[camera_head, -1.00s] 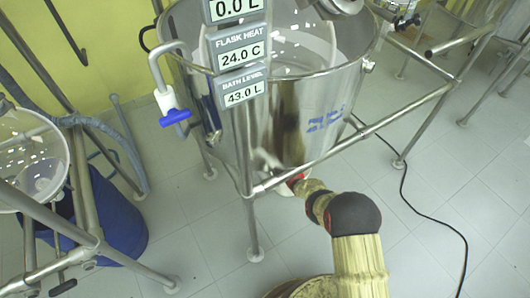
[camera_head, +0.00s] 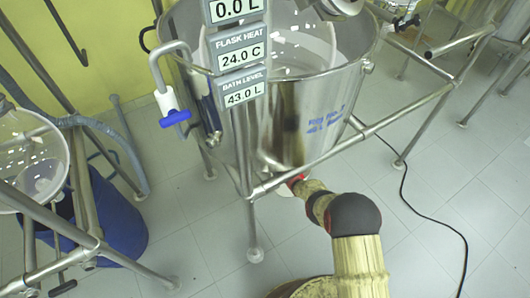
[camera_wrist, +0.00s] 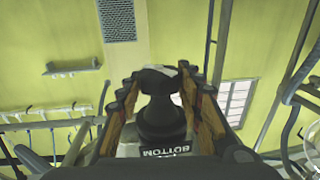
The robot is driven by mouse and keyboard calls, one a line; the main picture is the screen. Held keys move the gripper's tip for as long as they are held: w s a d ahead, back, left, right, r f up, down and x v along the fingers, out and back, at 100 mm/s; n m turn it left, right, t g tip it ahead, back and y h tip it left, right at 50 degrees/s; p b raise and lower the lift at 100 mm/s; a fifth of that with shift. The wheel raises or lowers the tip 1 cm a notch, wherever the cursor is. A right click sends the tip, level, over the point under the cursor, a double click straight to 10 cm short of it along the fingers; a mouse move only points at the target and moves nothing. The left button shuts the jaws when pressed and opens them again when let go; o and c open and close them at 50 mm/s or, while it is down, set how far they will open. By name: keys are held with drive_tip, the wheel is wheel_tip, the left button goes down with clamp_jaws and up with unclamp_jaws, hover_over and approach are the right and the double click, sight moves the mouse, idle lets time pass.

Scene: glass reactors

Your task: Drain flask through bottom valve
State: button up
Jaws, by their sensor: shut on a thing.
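The steel bath vessel (camera_head: 335,112) stands on a tubular frame, with the clear glass flask (camera_head: 290,40) inside it. A dark knob (camera_wrist: 158,105), apparently the bottom valve's handle, sits between my fingers in the wrist view. A label reading "BOTTOM" (camera_wrist: 166,151) lies just below it. My gripper (camera_wrist: 160,78) is shut on this knob, one finger on each side. In the head view my arm reaches under the vessel's front edge. The gripper and valve cannot be made out there, and the valve's outlet is hidden.
Readouts (camera_head: 240,50) show 0.0 L, flask heat 24.0 C and bath level 43.0 L. A blue-handled tap (camera_head: 175,118) hangs at the vessel's left. Frame rails (camera_head: 350,150) cross close above my arm. A blue drum (camera_head: 110,220) stands left; a black cable (camera_head: 420,215) lies right.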

drive_tip(key=shift+d+n+g+y, duration=0.1)
drive_tip(key=shift+n+g+y, duration=0.3)
drive_tip(key=shift+y, duration=0.1)
drive_tip(key=shift+n+g+y, duration=0.5)
drive_tip(key=shift+g, duration=0.1)
drive_tip(key=shift+f+n+g+y, duration=0.1)
drive_tip(key=shift+n+g+y, duration=1.45)
drive_tip(key=shift+g, duration=0.65)
drive_tip(key=shift+n+g+y, duration=0.25)
drive_tip(key=shift+n+g, duration=0.5)
drive_tip(key=shift+g, duration=0.15)
drive_tip(key=o, duration=1.2)
drive_tip(key=v, duration=1.1)
drive_tip(key=shift+s+d, duration=0.2)
drive_tip(key=shift+d, duration=0.15)
